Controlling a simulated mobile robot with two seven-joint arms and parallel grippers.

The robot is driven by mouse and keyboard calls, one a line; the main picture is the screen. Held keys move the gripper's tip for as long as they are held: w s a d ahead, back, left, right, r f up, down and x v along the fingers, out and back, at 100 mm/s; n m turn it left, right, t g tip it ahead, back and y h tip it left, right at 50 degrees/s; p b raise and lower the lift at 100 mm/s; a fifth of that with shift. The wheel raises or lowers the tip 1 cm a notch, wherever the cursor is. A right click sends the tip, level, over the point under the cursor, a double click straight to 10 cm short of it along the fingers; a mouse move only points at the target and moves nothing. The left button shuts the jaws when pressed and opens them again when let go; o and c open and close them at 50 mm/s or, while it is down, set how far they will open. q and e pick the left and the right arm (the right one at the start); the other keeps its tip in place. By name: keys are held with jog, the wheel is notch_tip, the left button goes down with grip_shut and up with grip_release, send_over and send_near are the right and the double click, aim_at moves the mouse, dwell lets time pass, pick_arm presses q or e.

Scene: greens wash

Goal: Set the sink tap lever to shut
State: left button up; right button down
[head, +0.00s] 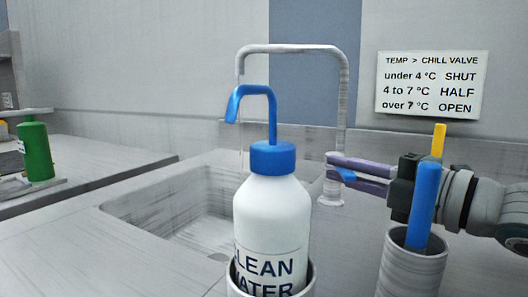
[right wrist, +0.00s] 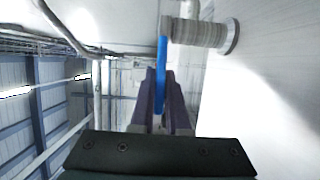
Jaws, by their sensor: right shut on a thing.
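The grey sink tap (head: 345,110) stands behind the basin, its spout arching to the left. Its blue lever (head: 347,176) shows at the tap's base, partly covered by my right gripper (head: 336,167). The purple fingers come in from the right and are shut on the lever. In the right wrist view the blue lever (right wrist: 162,60) runs between the two fingertips (right wrist: 161,88), out from the round tap body (right wrist: 195,33). A faint thin line hangs below the spout; I cannot tell if it is water. My left gripper is not in view.
A white wash bottle (head: 272,205) with a blue cap stands in a holder in front of the sink basin (head: 150,210). A grey cup (head: 412,268) with blue and yellow handles stands below my right wrist. A chill valve sign (head: 432,85) hangs on the wall. A green bottle (head: 36,152) is far left.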

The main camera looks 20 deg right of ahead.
jog(key=shift+w+a+r+m+h+p, duration=0.15)
jog(key=shift+a+m+h+p, duration=0.25)
jog(key=shift+h, duration=0.2)
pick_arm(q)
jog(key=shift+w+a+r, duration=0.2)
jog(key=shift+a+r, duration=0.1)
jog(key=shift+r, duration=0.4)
pick_arm(e)
jog(key=shift+d, duration=0.1)
jog(key=c, duration=0.9)
grip_release()
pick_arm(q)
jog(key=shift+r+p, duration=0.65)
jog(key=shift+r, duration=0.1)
pick_arm(e)
jog(key=v, duration=1)
jog(key=shift+f, duration=0.2)
jog(key=shift+c, duration=0.3)
